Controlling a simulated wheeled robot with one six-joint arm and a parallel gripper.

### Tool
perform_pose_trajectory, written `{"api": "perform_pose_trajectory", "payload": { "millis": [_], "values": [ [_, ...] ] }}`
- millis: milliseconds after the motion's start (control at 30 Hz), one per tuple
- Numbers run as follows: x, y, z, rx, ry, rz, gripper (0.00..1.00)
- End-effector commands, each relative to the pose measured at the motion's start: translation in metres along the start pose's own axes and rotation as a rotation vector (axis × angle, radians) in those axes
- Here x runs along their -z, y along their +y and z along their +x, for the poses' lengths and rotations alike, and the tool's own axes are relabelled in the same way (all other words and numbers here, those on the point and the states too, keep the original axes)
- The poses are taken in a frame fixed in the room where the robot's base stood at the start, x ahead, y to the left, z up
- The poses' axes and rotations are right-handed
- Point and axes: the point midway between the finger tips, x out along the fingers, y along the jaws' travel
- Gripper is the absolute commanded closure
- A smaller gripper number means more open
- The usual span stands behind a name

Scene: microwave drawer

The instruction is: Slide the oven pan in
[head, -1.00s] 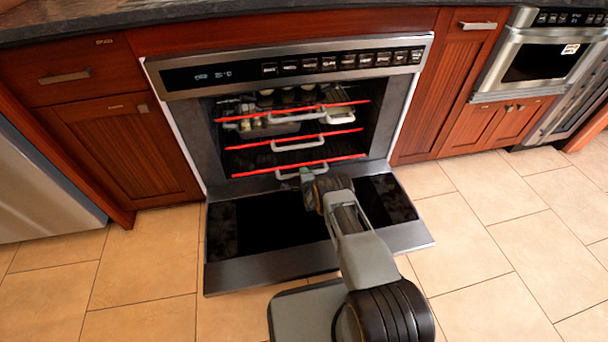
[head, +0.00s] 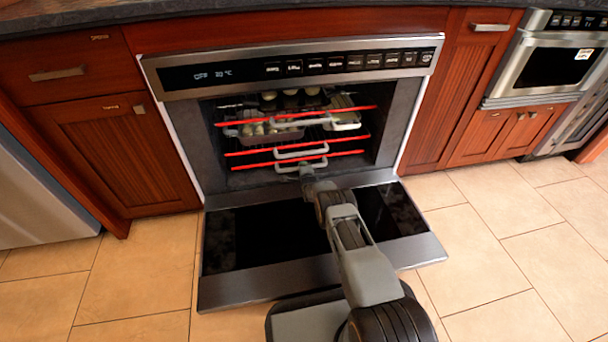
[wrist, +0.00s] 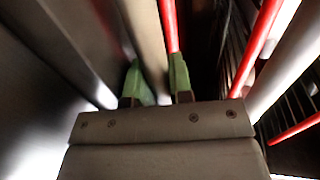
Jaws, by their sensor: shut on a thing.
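The oven stands open with its door (head: 270,285) folded down flat. The lowest oven pan (head: 250,164), with a red front edge and a pale handle, is at the bottom of the cavity, its front edge near the opening. My gripper (head: 306,172) reaches over the door to this handle. In the wrist view, the green fingertips (wrist: 157,82) are closed around a pale bar (wrist: 145,40), the handle. The pan's inside and rear are hidden in the dark cavity.
Two more red-edged racks, the middle one (head: 245,152) and the top one (head: 350,109), sit above. The top holds food items. Wooden cabinets (head: 105,155) flank the oven. Tiled floor (head: 500,240) is clear at the right.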

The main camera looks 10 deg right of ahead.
Motion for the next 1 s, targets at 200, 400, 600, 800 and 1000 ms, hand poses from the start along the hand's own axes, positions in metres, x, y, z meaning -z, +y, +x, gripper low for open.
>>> {"api": "perform_pose_trajectory", "payload": {
  "millis": [200, 400, 600, 800, 1000],
  "values": [
    [0.0006, -0.0056, 0.0027, 0.008, 0.001, 0.0, 1.0],
    [-0.0008, -0.0057, 0.0026, 0.008, -0.001, 0.0, 0.65],
    [-0.0013, -0.0036, 0.0018, 0.005, -0.001, 0.0, 0.54],
    [-0.0018, -0.001, 0.001, 0.0, -0.002, 0.0, 0.54],
    [-0.0011, -0.0039, -0.0057, -0.005, -0.002, 0.0, 0.54]
  ]
}}
